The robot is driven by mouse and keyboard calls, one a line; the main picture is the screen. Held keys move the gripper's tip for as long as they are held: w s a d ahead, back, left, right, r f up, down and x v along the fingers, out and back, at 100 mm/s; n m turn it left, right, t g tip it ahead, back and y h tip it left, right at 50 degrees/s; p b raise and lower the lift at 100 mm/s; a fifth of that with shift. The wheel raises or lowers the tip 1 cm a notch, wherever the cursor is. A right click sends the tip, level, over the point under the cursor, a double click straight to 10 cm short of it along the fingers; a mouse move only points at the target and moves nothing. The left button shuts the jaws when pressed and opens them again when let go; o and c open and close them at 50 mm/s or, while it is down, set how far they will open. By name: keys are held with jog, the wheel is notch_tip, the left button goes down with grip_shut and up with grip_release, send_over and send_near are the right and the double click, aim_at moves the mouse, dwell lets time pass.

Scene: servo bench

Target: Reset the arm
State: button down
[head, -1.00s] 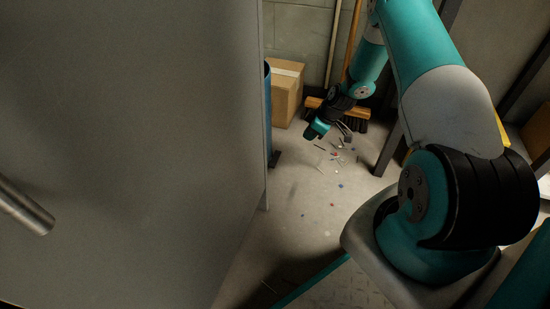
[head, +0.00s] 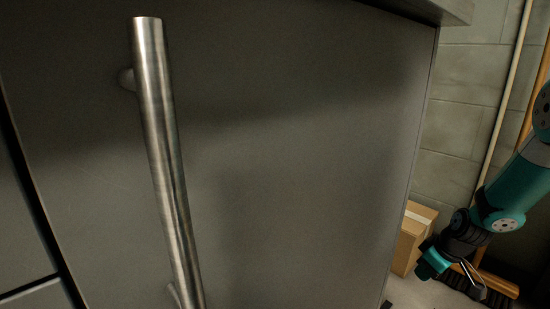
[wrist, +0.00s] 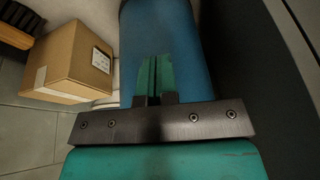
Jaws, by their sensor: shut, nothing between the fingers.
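My gripper (wrist: 154,75) shows in the wrist view as two teal fingers pressed together, with nothing between them. It points toward a blue cylinder behind it; I cannot tell how far off that is. In the head view my arm (head: 510,190) hangs at the right edge. Its wrist and gripper housing reach down near the floor, right of the grey cabinet; the fingertips are not clear there.
A grey cabinet door with a long steel handle (head: 165,150) fills most of the head view. A cardboard box (head: 405,240) sits on the floor by the wall; it also shows in the wrist view (wrist: 75,62). The blue cylinder (wrist: 200,50) stands close by. A broom (head: 495,283) lies behind my arm.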

jog(key=s+a+r+n+g+y+p, duration=0.1)
jog(key=s+a+r+p, duration=0.4)
jog(key=s+a+r, duration=0.65)
jog(key=s+a+r+g+p, duration=0.1)
jog(key=s+a+r+p, duration=0.55)
jog(key=r, duration=0.95)
jog(key=s+a+r+n+g+y+p, duration=0.1)
jog(key=s+a+r+p, duration=0.4)
jog(key=s+a+r, duration=0.6)
notch_tip(320, 180, up, 38)
jog(key=w+d+p, duration=0.2)
jog(key=p, duration=3.4)
jog(key=shift+d+m, duration=0.3)
jog(key=shift+d, duration=0.05)
jog(key=shift+w+a+r, duration=0.1)
